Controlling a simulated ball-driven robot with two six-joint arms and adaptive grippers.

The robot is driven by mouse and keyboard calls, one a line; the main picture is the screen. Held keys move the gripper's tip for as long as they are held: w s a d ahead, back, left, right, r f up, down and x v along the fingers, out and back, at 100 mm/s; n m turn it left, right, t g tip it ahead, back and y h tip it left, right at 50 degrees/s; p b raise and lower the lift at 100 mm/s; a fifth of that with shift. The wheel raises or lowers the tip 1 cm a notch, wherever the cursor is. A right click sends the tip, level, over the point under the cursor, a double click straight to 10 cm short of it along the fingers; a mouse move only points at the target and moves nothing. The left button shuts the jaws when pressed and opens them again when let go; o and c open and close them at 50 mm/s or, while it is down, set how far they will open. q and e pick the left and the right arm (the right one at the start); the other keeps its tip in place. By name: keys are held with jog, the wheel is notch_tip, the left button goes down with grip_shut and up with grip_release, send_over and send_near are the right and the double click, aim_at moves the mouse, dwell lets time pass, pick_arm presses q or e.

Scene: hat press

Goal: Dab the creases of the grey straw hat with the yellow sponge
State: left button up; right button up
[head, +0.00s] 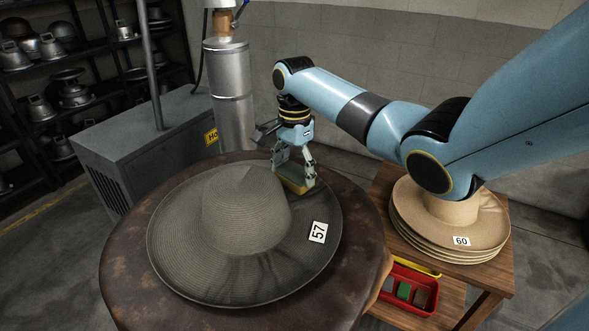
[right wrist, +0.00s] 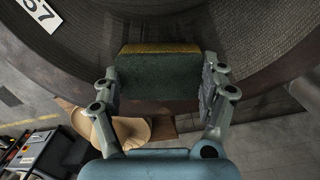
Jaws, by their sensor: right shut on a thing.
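The grey straw hat (head: 240,212) lies brim down on a round brown leather-topped stand (head: 345,270), with a white tag marked 57 on its brim. Dark streaks show on the brim near the tag. My right gripper (head: 295,182) is shut on the yellow sponge (head: 297,187) over the far right of the brim, beside the crown. In the right wrist view the sponge (right wrist: 158,75) has a dark green face and a yellow edge, held between both fingers. The hat brim (right wrist: 230,30) lies beyond it. I cannot tell whether the sponge touches the brim. My left gripper is not in view.
A wooden table (head: 375,205) at right holds a stack of tan hats (head: 470,235) tagged 60. A red tray (head: 410,290) with coloured blocks sits on its lower shelf. A grey metal cabinet (head: 150,140) and a metal cylinder (head: 232,95) stand behind the stand.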

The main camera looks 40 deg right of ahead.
jog(key=shift+f, duration=0.45)
dwell(0.3)
jog(key=shift+f+p, duration=0.1)
jog(key=shift+p, duration=0.2)
dwell(1.4)
dwell(0.7)
notch_tip(320, 180, up, 6)
jog(key=p, duration=0.6)
jog(key=shift+p, duration=0.4)
jog(key=shift+r+p, duration=0.3)
jog(key=shift+r, duration=3.8)
